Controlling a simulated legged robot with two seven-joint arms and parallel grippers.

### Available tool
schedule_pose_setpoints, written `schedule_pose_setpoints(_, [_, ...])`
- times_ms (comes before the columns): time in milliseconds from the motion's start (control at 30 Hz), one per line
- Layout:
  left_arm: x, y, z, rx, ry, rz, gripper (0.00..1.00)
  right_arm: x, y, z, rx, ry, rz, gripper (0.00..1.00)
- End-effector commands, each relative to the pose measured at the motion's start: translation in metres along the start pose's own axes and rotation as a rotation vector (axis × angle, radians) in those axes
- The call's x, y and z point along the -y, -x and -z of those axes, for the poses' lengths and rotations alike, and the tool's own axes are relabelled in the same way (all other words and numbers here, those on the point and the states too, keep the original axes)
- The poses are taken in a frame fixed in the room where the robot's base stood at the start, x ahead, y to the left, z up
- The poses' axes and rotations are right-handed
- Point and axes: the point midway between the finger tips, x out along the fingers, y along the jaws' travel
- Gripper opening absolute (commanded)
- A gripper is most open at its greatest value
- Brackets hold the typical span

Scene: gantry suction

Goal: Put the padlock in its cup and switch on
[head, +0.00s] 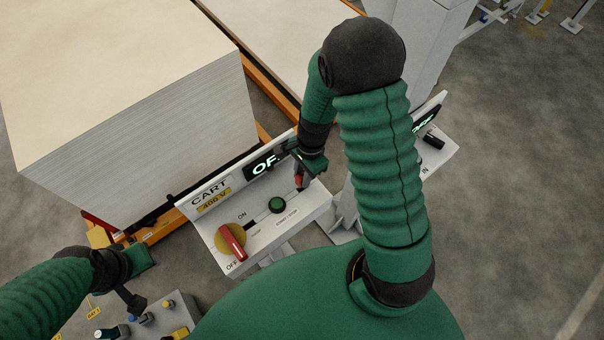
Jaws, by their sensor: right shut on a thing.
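The cart's white switch panel (290,232) is in the middle, marked CART. Its red handle (232,242) on a yellow disc lies toward the OFF mark. A round green button (277,204) is to the right of it. The lit display (264,163) shows OF, its end covered by my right arm. My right gripper (300,180) is over the panel's right end, shut on a small red thing (299,182), which looks like the padlock. I cannot pick out the cup for certain. My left gripper (131,298) is at the lower left; its jaw opening is unclear.
A grey box (148,326) with several small knobs and coloured parts stands below my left gripper. A second panel (436,155) with a black handle is at the right. A large pale stack (150,130) on an orange frame fills the upper left. Open floor lies right.

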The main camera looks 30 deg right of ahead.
Motion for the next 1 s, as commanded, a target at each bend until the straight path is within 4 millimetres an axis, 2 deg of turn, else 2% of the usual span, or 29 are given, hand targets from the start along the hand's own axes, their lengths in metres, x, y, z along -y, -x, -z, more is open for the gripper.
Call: schedule_pose_setpoints(1000, [0.000, -0.019, -0.005, 0.000, 0.000, 0.000, 0.36, 0.000, -0.026, 0.004, 0.000, 0.000, 0.000, 0.00])
